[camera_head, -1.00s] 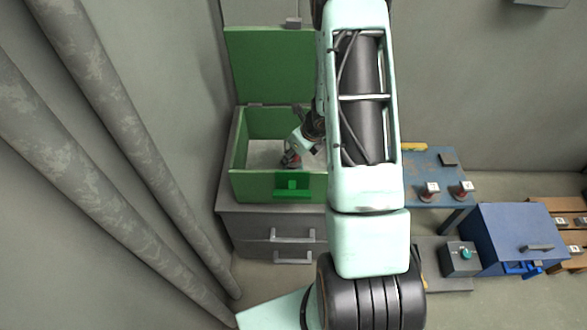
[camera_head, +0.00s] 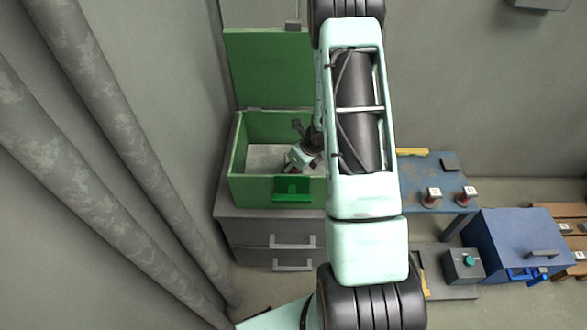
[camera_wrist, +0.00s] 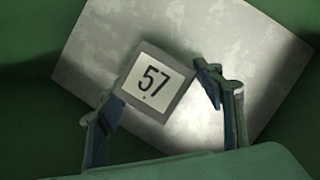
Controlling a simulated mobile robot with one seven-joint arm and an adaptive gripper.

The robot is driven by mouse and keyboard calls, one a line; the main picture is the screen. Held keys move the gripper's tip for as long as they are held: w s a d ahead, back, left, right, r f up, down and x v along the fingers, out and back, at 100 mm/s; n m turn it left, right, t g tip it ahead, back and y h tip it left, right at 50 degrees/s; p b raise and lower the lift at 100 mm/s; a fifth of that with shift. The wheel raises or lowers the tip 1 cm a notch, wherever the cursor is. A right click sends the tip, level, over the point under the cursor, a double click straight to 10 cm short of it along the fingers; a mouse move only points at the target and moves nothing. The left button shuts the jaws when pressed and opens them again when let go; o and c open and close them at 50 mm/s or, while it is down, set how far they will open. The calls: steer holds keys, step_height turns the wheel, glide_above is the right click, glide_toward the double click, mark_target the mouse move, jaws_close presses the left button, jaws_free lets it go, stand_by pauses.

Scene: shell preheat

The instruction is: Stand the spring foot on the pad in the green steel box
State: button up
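The green steel box (camera_head: 277,118) stands open on a grey drawer cabinet, its lid raised at the back. The pale grey pad (camera_head: 262,158) lies on its floor and shows tilted in the wrist view (camera_wrist: 235,45). My gripper (camera_head: 311,163) is down inside the box, at a slant. In the wrist view its two fingers (camera_wrist: 160,85) sit close at either side of the spring foot (camera_wrist: 153,82), whose square white top reads 57. The foot is over the pad; its base is hidden, so contact with the pad cannot be told.
The grey cabinet (camera_head: 250,230) bears the box. My arm covers the box's right side. A blue table (camera_head: 425,165) at right holds two more red feet with white tops. A blue box (camera_head: 515,240) and a grey switch box (camera_head: 463,263) stand lower right. Thick pipes (camera_head: 110,130) run at left.

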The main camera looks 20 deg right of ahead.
steer(key=shift+r, duration=0.1)
steer(key=shift+r, duration=0.25)
steer(key=p+v, duration=0.4)
steer(key=v, duration=0.7)
steer(key=shift+s+r, duration=0.25)
steer(key=shift+r, duration=0.05)
